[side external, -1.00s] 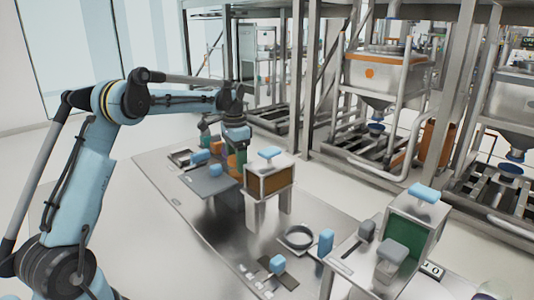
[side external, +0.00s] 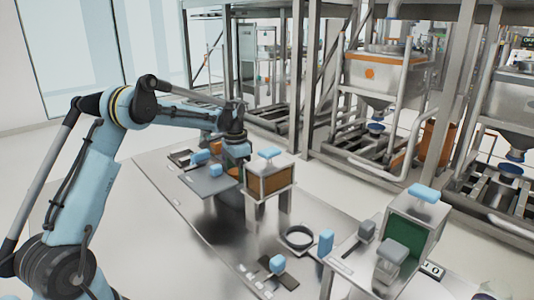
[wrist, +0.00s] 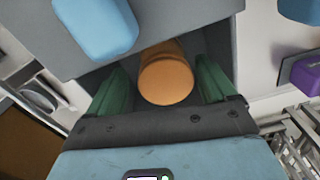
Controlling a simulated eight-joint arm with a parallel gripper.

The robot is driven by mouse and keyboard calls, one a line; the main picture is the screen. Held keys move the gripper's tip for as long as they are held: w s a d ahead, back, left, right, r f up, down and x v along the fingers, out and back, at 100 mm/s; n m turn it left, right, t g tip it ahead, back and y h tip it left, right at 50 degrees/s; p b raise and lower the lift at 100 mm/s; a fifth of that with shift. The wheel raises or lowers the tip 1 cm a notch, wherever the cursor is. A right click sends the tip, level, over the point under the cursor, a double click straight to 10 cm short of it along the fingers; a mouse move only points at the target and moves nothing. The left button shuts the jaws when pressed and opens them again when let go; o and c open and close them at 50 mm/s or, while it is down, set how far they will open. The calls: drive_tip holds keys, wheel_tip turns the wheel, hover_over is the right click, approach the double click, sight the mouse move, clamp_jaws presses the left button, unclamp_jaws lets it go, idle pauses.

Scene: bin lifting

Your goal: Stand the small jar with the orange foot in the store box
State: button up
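My gripper (side external: 235,170) is low beside the raised grey plate in the side view, just left of the brown-sided box. In the wrist view its two green fingers (wrist: 166,88) stand close on both sides of an orange round piece (wrist: 166,78), which looks like the jar's orange foot. The rest of the jar is hidden behind this end. Dark grey walls (wrist: 215,45) surround the fingers and the piece, like a box opening; I cannot tell for sure that this is the store box.
The grey plate (side external: 208,181) carries blue-handled pieces (side external: 200,157). The brown-sided box (side external: 270,182) with a blue handle stands close right of my gripper. A dark ring (side external: 298,237) and a blue block (side external: 326,242) stand nearer the front. A green-sided box (side external: 412,232) is at right.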

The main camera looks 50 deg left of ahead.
drive_tip(key=shift+r, duration=0.15)
wheel_tip(320, 180, up, 12)
idle(0.7)
